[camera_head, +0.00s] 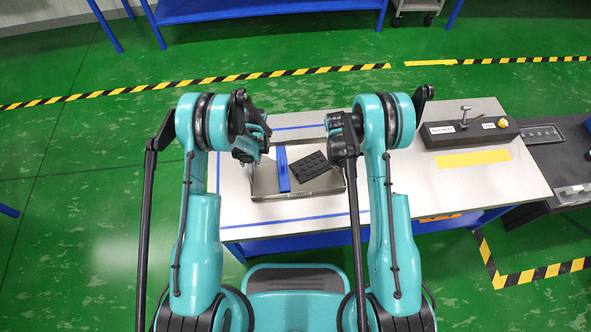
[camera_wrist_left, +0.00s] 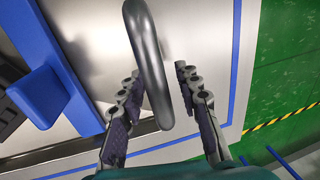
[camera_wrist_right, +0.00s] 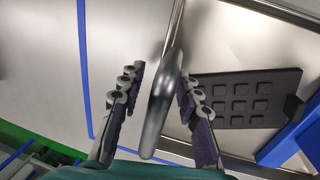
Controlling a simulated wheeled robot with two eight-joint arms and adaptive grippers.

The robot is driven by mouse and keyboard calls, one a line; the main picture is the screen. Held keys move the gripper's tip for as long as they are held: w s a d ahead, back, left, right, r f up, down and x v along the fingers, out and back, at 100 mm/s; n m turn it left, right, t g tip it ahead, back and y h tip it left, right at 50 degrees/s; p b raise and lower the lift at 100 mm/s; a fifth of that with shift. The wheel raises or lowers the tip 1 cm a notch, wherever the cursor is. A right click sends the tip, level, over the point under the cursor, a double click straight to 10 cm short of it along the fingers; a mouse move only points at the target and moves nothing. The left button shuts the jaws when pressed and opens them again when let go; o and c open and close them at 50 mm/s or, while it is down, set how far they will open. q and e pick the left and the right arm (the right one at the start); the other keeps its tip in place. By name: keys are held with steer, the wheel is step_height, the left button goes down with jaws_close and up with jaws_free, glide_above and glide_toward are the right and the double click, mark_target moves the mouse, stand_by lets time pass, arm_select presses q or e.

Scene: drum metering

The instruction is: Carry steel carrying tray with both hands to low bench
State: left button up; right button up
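The steel carrying tray (camera_head: 266,182) rests on a white-topped table (camera_head: 403,195), partly inside blue tape lines. The grippers hide both handles in the head view.
A dark fixture box (camera_head: 470,132) with a lever stands on the table's right, behind a yellow strip (camera_head: 472,158). A dark unit (camera_head: 560,160) adjoins at the right. A blue bench (camera_head: 230,10) stands at the back beyond black-yellow floor tape (camera_head: 200,82). Green floor between is clear.

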steer(key=shift+r, duration=0.35)
arm_select(q)
step_height(320, 180, up, 11)
steer(key=d, duration=0.2)
steer(key=shift+d, duration=0.15)
arm_select(e)
step_height(320, 180, up, 11)
steer(key=a, duration=0.2)
steer(key=shift+s, duration=0.15)
arm_select(q)
steer(key=shift+w+r, duration=0.1)
arm_select(e)
steer(key=shift+a, duration=0.1)
